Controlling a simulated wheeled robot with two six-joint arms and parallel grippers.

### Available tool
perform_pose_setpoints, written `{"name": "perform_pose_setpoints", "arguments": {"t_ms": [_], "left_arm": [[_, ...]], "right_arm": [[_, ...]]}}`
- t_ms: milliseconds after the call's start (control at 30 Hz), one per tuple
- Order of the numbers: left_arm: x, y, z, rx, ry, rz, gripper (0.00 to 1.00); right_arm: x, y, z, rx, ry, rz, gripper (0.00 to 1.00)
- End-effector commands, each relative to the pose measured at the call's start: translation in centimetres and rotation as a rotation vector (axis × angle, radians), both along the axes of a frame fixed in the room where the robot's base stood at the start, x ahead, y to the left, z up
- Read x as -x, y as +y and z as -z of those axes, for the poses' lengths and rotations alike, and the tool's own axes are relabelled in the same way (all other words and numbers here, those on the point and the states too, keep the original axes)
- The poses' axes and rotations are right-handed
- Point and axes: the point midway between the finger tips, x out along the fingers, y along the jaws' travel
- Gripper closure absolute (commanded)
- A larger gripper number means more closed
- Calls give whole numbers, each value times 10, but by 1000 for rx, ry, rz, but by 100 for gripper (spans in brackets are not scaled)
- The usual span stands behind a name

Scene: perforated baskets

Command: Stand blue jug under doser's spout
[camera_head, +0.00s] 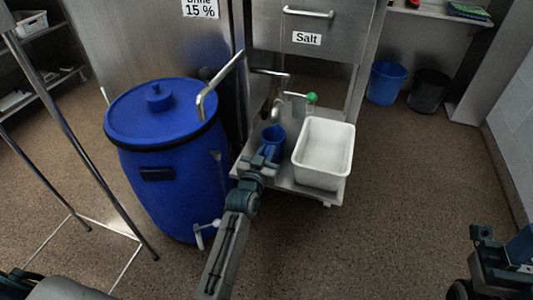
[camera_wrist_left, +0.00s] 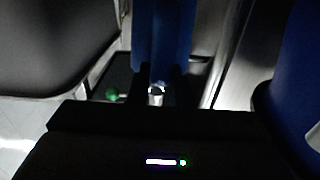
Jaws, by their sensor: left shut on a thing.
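The blue jug (camera_head: 274,133) stands out beyond my left gripper (camera_head: 266,160), just below the doser's spout (camera_head: 277,108) in the head view. My left gripper is shut on the jug, and its fingers hide the jug's near side. In the left wrist view the blue jug (camera_wrist_left: 162,40) rises between the dark fingers (camera_wrist_left: 158,82). The doser is the steel cabinet (camera_head: 325,62) labelled Salt, with a green-knobbed lever (camera_head: 312,98). I cannot tell whether the jug touches the shelf. My right gripper (camera_head: 497,250) is at the lower right, far from the jug; its jaw state is unclear.
A white tub (camera_head: 346,160) stands on the low steel shelf (camera_head: 285,180) right of the jug. A large lidded blue barrel (camera_head: 165,185) stands close on the left, with a bent steel pipe (camera_head: 220,85) above.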

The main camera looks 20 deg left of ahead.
Motion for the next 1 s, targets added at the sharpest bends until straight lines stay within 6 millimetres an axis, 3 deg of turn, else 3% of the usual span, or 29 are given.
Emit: {"name": "perform_pose_setpoints", "arguments": {"t_ms": [167,200,300,667,867,1000], "left_arm": [[0,0,3,0,0,0,100],[0,0,3,0,0,0,80],[0,0,3,0,0,0,61],[0,0,-2,0,0,0,60],[29,1,-1,2,2,0,60],[59,2,-1,2,3,0,60]], "right_arm": [[2,0,1,0,-1,0,52],[2,0,1,0,0,0,52],[2,0,1,0,0,0,52],[1,0,0,0,1,0,52],[0,0,-4,1,7,0,52],[0,0,-4,4,16,0,52]]}}
